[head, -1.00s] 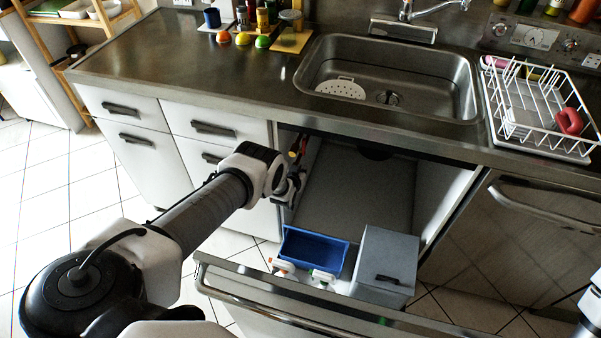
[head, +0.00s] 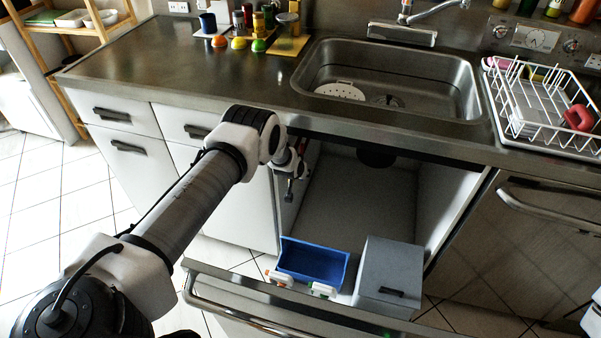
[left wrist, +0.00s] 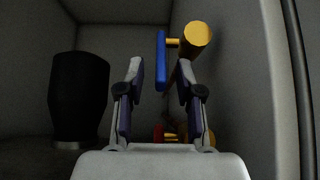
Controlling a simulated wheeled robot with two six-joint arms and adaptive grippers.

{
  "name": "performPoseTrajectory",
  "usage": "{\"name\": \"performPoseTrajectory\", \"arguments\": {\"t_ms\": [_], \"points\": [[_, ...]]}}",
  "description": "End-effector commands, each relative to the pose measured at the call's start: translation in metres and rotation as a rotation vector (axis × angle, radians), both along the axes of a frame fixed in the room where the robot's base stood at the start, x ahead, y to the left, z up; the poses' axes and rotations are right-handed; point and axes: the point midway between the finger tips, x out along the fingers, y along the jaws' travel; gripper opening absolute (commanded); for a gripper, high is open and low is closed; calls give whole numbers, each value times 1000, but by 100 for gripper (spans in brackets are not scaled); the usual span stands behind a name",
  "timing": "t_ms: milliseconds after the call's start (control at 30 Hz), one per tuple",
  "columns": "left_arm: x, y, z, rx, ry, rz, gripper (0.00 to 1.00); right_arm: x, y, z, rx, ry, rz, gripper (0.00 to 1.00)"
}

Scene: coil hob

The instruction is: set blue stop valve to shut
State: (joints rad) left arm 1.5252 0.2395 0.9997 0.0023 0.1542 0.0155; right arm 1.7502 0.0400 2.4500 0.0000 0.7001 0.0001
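The blue stop valve handle (left wrist: 161,60) is a flat blue bar, upright in the left wrist view, on a yellow pipe fitting (left wrist: 195,40). My left gripper (left wrist: 161,72) is open, and its fingertips stand on either side of the blue handle with gaps visible. In the head view my left gripper (head: 291,186) is inside the open cupboard under the sink, by its left wall; the blue valve is hidden there. A red handle (left wrist: 158,132) with yellow parts shows lower down, partly hidden by the gripper. My right gripper is not in view.
A black cylinder (left wrist: 80,95) stands left of the gripper in the cupboard. A pulled-out front (head: 250,305) carries a blue bin (head: 313,262) and grey box (head: 390,268). The sink (head: 430,85) and counter edge lie above. The cupboard's middle is clear.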

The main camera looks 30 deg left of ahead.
Motion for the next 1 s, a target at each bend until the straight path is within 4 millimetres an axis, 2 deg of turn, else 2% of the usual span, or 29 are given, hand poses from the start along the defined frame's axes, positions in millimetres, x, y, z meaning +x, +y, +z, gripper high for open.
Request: {"name": "performPoseTrajectory", "arguments": {"t_ms": [267,367,700,800,1000], "points": [[-5,-1,9,-1,-2,1,35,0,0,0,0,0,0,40],[-15,-4,21,-2,-1,1,35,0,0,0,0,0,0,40],[-63,-16,82,-2,0,2,35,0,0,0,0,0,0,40],[-70,-18,90,-1,0,-1,35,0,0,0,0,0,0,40],[-73,-19,93,1,0,-1,35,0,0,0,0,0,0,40]]}}
